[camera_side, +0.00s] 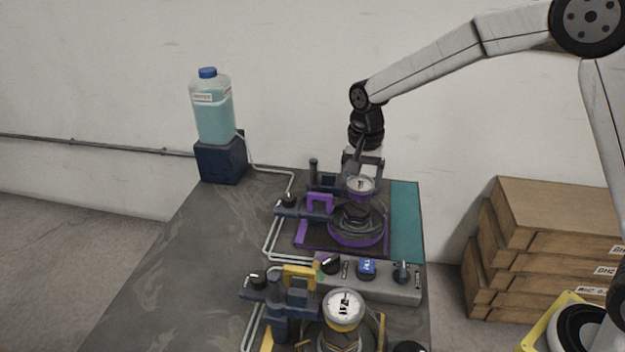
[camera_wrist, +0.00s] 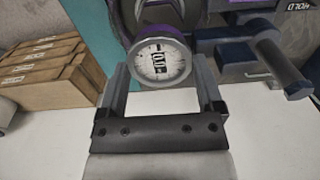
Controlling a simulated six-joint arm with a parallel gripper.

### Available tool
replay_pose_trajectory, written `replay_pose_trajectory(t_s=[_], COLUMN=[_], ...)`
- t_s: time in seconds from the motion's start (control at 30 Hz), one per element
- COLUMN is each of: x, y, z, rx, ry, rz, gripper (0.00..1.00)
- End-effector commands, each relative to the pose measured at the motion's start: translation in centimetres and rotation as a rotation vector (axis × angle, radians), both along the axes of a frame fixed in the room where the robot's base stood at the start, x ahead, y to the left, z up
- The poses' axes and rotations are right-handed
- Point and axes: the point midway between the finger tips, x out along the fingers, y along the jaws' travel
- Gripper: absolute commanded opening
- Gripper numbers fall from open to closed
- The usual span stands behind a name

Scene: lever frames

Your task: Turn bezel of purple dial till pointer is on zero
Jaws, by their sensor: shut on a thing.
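The purple dial (camera_side: 360,186) has a round white face with black markings and sits on the purple-trimmed fixture (camera_side: 345,241) at the far end of the bench. In the wrist view, the dial face (camera_wrist: 161,62) shows close up with a pale rim and purple body behind it. My gripper (camera_wrist: 160,72) has one finger on each side of the rim and is shut on the bezel. In the side view my gripper (camera_side: 361,177) reaches down to the dial from behind. The pointer is too small to read against the zero mark.
A second dial (camera_side: 344,310) with a yellow-trimmed fixture stands nearer the camera. A control box (camera_side: 385,284) with knobs lies between the fixtures. A bottle of teal liquid (camera_side: 212,108) stands at the back left. Stacked cartons (camera_side: 545,240) are right of the bench.

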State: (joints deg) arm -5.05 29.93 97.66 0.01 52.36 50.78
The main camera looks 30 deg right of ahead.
Motion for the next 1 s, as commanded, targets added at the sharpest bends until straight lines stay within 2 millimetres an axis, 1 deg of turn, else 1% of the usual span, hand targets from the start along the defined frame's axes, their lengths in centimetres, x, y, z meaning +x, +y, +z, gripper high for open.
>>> replay_pose_trajectory(t_s=[0.3, 0.63, 0.67, 0.7, 1.0], x=[0.04, 0.04, 0.04, 0.04, 0.04], y=[0.01, 0.01, 0.01, 0.01, 0.01], z=[0.04, 0.05, 0.05, 0.05, 0.15], rx=[0.000, 0.000, 0.000, 0.000, 0.000], ry=[0.000, 0.000, 0.000, 0.000, 0.000], rz=[0.156, 0.172, 0.172, 0.171, 0.171], gripper=[0.26, 0.26, 0.91, 1.00, 1.00])
